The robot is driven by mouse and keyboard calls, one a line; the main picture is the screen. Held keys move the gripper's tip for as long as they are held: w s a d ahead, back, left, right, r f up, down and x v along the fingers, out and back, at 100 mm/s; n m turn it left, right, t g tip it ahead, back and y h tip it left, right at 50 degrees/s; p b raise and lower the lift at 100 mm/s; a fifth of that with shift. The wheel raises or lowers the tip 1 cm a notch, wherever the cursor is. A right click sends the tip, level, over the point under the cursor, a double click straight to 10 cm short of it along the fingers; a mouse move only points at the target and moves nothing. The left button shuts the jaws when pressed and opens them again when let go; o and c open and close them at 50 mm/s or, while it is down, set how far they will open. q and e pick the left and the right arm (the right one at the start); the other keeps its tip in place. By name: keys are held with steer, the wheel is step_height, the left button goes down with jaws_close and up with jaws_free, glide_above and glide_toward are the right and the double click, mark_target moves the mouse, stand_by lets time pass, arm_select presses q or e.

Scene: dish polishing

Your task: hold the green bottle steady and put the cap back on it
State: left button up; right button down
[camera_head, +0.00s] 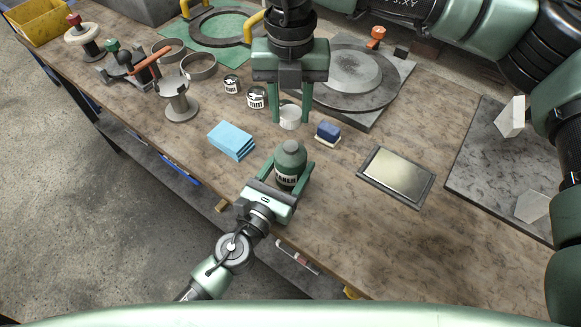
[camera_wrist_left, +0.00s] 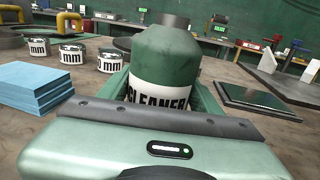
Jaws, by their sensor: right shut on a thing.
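The green bottle (camera_head: 290,160) with a white label stands upright near the table's front edge. It also fills the middle of the left wrist view (camera_wrist_left: 165,60). My left gripper (camera_head: 291,170) has a finger on each side of the bottle and appears shut on it. The bottle's neck has no cap on it. My right gripper (camera_head: 290,116) points down from above, behind the bottle.
A blue sponge block (camera_head: 328,131) lies right of the cap, and a stack of light blue cloths (camera_head: 231,140) lies left. A framed plate (camera_head: 396,176) lies at right. A round disc (camera_head: 345,80) sits farther back.

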arm_select(q)
jaws_close()
arm_select(e)
glide_above(291, 149)
steer(key=shift+f, duration=2.5)
steer(key=shift+f, duration=0.15)
steer(key=shift+f, duration=0.75)
steer(key=shift+f, duration=0.6)
